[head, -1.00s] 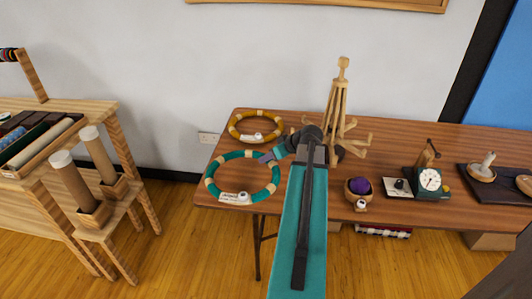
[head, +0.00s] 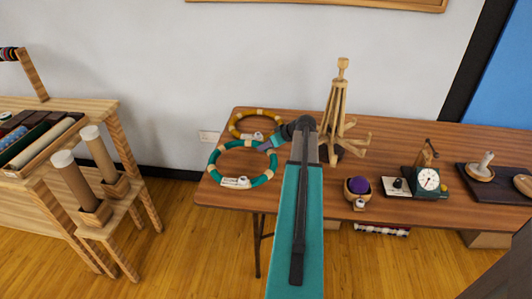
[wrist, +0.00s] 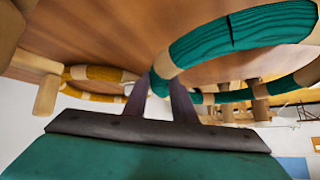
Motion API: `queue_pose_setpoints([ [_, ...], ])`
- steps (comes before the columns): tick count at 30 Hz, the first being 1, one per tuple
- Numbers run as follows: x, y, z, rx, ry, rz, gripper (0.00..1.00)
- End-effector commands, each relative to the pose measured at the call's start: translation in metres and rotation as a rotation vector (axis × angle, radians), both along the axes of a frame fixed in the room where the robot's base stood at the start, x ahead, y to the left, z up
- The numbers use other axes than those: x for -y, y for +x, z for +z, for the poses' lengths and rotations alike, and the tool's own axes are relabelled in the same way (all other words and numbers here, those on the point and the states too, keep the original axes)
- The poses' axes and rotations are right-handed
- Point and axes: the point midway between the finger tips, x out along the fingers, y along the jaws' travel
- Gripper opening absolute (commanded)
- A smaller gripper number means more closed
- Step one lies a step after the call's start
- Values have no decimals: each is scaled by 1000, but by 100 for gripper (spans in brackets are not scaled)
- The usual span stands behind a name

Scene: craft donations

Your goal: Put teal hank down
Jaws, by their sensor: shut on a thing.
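The teal hank (head: 262,180) is a ring with pale bands and a white tag at its front. It is over the left end of the brown table (head: 290,195); whether it touches the wood I cannot tell. My gripper (head: 267,146) is shut on its far right side. In the wrist view the teal hank (wrist: 240,30) passes between the fingers of my gripper (wrist: 165,80) and curves off to the right. The mustard hank (head: 238,120) is just behind it, its front edge partly overlapped; it also shows in the wrist view (wrist: 95,73).
A wooden pegged stand (head: 341,105) is right of my gripper. Further right are a bowl with purple yarn (head: 358,186), a green dial scale (head: 429,180) and a dark board (head: 500,190). A wooden rack with rolls (head: 75,185) is left, across a floor gap.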

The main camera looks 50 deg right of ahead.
Motion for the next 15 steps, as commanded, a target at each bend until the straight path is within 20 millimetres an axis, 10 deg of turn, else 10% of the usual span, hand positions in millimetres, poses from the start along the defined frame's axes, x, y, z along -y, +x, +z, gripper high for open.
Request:
queue_pose_setpoints([
  [15,0,0,-21,-1,1,0,0],
])
